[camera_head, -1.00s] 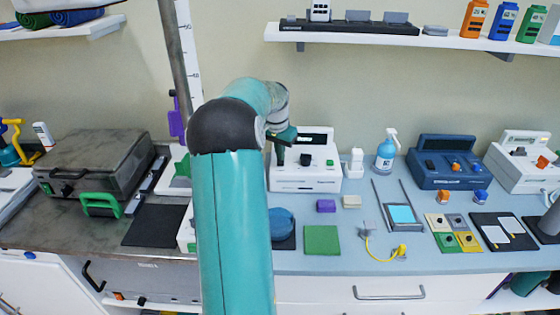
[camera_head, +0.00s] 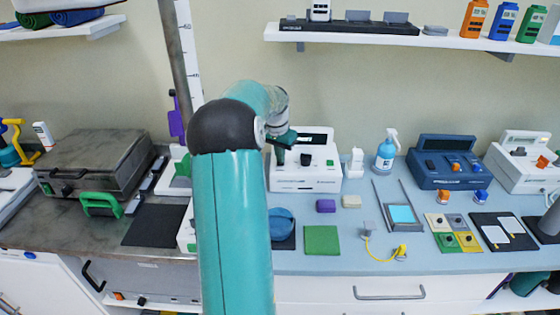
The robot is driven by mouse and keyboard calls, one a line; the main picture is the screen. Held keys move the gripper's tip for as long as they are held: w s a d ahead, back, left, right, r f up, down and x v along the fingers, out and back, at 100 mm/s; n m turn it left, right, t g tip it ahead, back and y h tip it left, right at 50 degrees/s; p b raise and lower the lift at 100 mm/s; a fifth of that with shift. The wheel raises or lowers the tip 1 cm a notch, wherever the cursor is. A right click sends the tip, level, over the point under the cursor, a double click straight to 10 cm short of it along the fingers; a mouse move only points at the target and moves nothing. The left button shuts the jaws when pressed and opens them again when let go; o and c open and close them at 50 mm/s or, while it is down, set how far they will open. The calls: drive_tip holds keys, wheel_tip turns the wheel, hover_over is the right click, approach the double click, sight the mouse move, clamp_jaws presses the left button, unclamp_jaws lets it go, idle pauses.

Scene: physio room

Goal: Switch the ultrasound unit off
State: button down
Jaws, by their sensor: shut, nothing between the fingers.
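A white desktop unit (camera_head: 307,182) stands on the counter just beyond my arm, with a raised back panel, a dark knob and a small red control on its top. Its label is too small to read, so I cannot tell for sure that it is the ultrasound unit. My gripper (camera_head: 280,157) is shut and empty, pointing down over the left part of this unit's top. My arm hides some of the area to its left. I cannot tell whether the fingertips touch a control.
A blue unit (camera_head: 448,180) and another white unit (camera_head: 520,177) stand further right. A shelf (camera_head: 400,37) runs above.

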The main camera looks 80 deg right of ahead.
drive_tip(key=shift+f, duration=0.35)
drive_tip(key=shift+r, duration=3.5)
